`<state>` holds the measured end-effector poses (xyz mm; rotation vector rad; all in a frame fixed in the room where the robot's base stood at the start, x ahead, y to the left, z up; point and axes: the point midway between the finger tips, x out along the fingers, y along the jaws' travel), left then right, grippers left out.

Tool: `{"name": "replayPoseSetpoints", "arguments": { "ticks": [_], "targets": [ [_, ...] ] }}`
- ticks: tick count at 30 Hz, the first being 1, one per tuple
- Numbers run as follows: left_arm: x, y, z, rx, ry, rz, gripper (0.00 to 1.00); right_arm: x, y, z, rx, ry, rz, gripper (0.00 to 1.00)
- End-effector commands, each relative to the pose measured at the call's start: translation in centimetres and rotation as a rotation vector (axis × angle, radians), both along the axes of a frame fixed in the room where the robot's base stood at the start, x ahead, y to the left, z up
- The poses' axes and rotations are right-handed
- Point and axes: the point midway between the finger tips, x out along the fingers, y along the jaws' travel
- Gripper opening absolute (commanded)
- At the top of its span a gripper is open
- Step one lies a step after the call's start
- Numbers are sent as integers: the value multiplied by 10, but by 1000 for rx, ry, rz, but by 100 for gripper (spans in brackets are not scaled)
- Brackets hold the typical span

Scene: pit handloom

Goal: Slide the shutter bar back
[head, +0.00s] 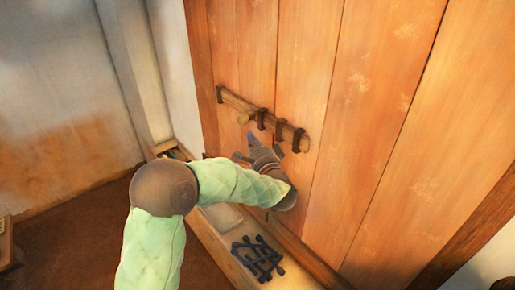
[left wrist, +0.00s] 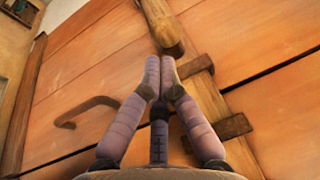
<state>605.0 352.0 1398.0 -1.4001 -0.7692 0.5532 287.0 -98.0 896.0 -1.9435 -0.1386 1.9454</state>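The wooden shutter bar (head: 236,100) lies slantwise across the orange plank shutter (head: 345,110), held by dark brackets (head: 279,130). A pale peg (head: 243,118) stands out beside it. In the left wrist view a round-ended wooden peg (left wrist: 163,24) rises just beyond my fingertips, and a wooden strip with dark cross-pieces (left wrist: 233,127) runs down to the right. My left gripper (head: 246,146) is just below the bar in the head view. In the left wrist view two of its fingertips (left wrist: 160,66) come close together. Contact with the peg cannot be told. My right gripper is not in view.
A ledge (head: 222,248) runs below the shutter, with a dark lattice-like object (head: 257,259) on it. A curved dark pull (left wrist: 85,111) is fixed to the planks in the left wrist view. A plain wall (head: 60,90) stands at left.

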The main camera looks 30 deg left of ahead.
Motion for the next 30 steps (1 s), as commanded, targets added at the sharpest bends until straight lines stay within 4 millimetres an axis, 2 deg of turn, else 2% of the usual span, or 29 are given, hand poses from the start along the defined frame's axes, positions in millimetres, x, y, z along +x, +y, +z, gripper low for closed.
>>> {"name": "replayPoseSetpoints", "arguments": {
  "ticks": [3, 9, 25, 30],
  "targets": [
    [12, 15, 3, 0, 0, 2, 0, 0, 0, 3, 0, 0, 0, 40],
    [26, 29, 6, 1, -1, -1, 0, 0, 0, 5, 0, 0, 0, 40],
    [30, 35, 7, 0, 0, 0, 0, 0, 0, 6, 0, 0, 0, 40],
    [36, 53, 8, 0, 1, 2, 0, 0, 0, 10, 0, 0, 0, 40]
  ]
}}
